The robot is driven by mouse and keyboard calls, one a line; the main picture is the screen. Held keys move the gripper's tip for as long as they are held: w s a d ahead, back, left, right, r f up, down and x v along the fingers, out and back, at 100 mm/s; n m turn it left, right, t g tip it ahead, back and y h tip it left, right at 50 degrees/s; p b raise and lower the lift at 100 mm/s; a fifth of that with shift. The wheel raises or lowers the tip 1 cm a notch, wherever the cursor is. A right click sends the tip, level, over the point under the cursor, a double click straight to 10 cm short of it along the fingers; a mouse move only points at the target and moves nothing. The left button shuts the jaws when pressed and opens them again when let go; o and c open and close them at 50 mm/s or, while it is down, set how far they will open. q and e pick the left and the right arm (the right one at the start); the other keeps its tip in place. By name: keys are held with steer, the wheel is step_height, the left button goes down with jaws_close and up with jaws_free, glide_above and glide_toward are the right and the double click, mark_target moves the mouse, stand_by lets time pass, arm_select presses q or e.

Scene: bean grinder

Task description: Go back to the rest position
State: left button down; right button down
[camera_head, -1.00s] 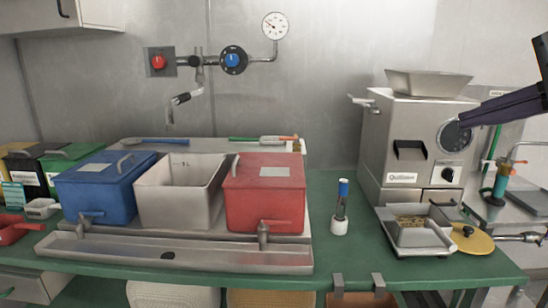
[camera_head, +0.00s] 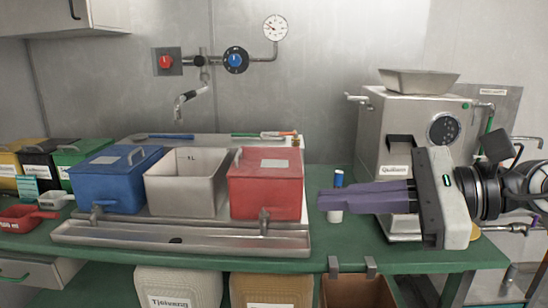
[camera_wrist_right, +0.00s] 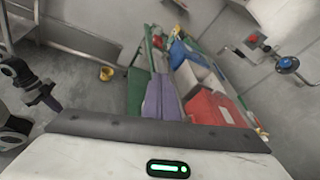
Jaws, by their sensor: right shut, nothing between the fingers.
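My right gripper (camera_head: 322,203) reaches in from the right in the head view, in front of the bean grinder (camera_head: 375,120). Its purple fingers point left and lie together with nothing between them. They also show in the right wrist view (camera_wrist_right: 160,82). The fingers cover part of the blue-topped white bottle (camera_head: 338,181) in the head view; I cannot tell whether they touch it. The grinder has a metal hopper (camera_head: 418,82) on top and a round dial (camera_head: 444,128). The gripper hides the grinder's lower front and the tray there.
Blue (camera_head: 110,186), white (camera_head: 180,190) and red (camera_head: 262,195) bins stand on the green counter (camera_head: 210,262), left of my gripper. A metal trough (camera_head: 120,234) runs before them. Wall valves and a gauge (camera_head: 275,27) are behind. A brown bin (camera_head: 355,292) hangs below the front edge.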

steer(key=w+d+f+n+t+h, duration=0.1)
steer(key=d+f+n+t+h, duration=0.15)
steer(key=f+n+t, duration=0.8)
steer(key=w+d+f+n+t+h, duration=0.25)
steer(key=f+n, duration=0.95)
steer(key=n, duration=1.2)
steer(key=s+d+f+m+g+h, duration=0.1)
steer(key=s+f+m+g+h, duration=0.25)
steer(key=f, duration=0.55)
steer(key=s+d+f+m+g+h, duration=0.1)
steer(key=s+f+m+h, duration=0.1)
steer(key=s+f+m, duration=0.5)
steer(key=s+f+m+g+h, duration=0.1)
steer(key=s+f+m+g, duration=0.3)
steer(key=s+f, duration=0.7)
step_height(320, 180, down, 3)
steer(key=shift+s+a+r+g, duration=0.1)
steer(key=shift+s+a+g, duration=0.2)
steer(key=shift+g, duration=0.35)
